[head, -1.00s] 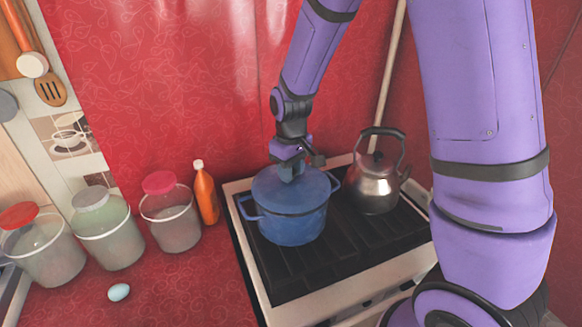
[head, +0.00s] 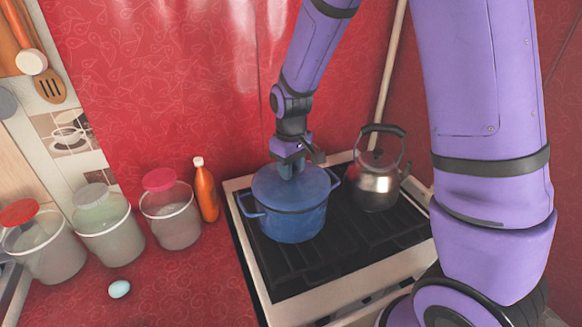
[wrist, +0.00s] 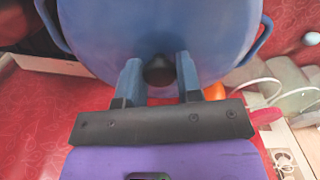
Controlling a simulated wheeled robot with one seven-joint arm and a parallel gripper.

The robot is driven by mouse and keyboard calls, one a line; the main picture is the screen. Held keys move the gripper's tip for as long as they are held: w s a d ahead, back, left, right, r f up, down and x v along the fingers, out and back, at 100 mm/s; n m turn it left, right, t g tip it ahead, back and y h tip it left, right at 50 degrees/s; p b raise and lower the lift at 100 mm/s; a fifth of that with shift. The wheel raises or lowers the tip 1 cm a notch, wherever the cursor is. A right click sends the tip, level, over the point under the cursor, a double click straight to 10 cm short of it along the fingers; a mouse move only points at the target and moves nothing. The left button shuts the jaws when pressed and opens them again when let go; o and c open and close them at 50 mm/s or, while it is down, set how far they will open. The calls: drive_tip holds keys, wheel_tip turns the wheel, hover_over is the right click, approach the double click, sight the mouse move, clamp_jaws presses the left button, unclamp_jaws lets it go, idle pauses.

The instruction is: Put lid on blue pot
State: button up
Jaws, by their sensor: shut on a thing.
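The blue pot (head: 290,222) stands on the black stove top, with a loop handle on each side. Its blue lid (head: 268,185) lies over the pot's opening and looks level. In the wrist view the lid (wrist: 100,35) fills the upper middle, with its dark round knob (wrist: 158,71) between my fingertips. My gripper (head: 291,172) points down at the lid's centre and is shut on the knob; its two blue fingers (wrist: 159,75) flank it in the wrist view. Whether the lid's rim is fully seated all round is hard to tell.
A metal kettle (head: 376,180) stands right of the pot on the stove (head: 340,250). An orange bottle (head: 206,192) and several lidded jars (head: 172,215) stand to the left. A pale blue egg (head: 119,289) lies on the red counter. The red wall is close behind.

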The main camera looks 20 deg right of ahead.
drive_tip(key=shift+f, duration=0.25)
idle(0.5)
drive_tip(key=o, duration=1.5)
drive_tip(key=shift+o, duration=0.2)
drive_tip(key=shift+r, duration=0.1)
drive_tip(key=shift+r, duration=3.9)
drive_tip(key=s+d+r+m+t, duration=0.2)
drive_tip(key=s+d+r+t, duration=0.15)
drive_tip(key=s+r, duration=0.85)
drive_tip(key=s+d+r+m+t, duration=0.1)
drive_tip(key=s+r, duration=0.4)
drive_tip(key=s, duration=0.7)
drive_tip(key=shift+d+m+t, duration=0.35)
drive_tip(key=shift+d+m, duration=0.45)
drive_tip(key=shift+d, duration=0.4)
